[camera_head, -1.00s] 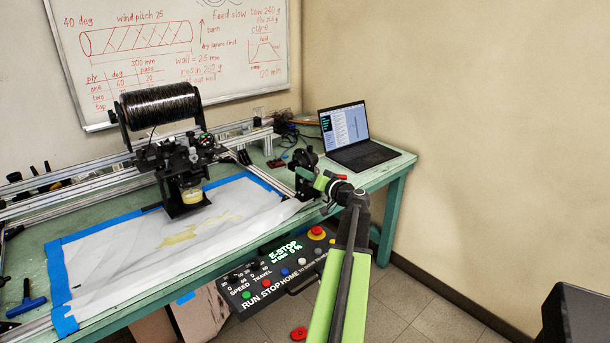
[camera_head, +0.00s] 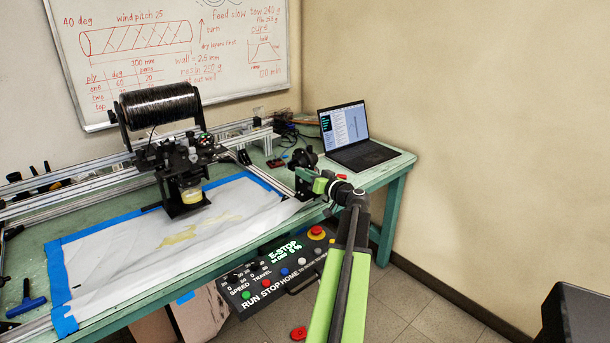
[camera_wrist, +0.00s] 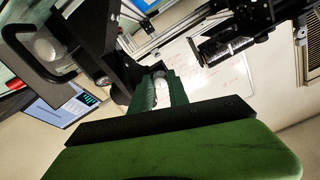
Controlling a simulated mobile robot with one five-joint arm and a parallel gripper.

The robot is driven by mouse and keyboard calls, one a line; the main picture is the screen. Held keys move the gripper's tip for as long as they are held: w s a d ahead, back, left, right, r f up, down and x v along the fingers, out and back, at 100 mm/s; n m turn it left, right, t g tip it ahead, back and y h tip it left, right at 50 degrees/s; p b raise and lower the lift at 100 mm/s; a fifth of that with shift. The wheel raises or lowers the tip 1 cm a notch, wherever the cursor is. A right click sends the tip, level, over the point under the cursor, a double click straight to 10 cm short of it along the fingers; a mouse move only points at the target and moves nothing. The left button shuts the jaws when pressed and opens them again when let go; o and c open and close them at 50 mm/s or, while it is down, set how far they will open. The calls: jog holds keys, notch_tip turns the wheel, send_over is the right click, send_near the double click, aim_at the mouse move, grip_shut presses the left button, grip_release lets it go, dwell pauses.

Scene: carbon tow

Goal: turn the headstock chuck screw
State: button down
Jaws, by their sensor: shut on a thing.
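The black headstock (camera_head: 304,172) stands at the right end of the winder frame on the bench, near the front edge. My gripper (camera_head: 317,184) reaches it from the right, with its green fingers up against the headstock's side. In the wrist view, my gripper (camera_wrist: 160,88) is shut on a pale, round-ended piece, the chuck screw (camera_wrist: 162,84), which sits between the two green fingers. The black headstock body lies just beyond the fingertips there. The fingers hide most of the screw, so its turn angle cannot be read.
A laptop (camera_head: 357,139) stands open behind the headstock. A control box (camera_head: 278,270) showing E-STOP hangs at the bench front below my arm. The carriage with its black tow spool (camera_head: 160,105) and resin cup (camera_head: 191,195) is to the left.

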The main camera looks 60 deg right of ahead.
jog(key=c, duration=1.5)
grip_release()
jog(key=shift+c, duration=0.2)
jog(key=v, duration=1.7)
jog(key=shift+s, duration=0.15)
jog(key=shift+a, duration=0.1)
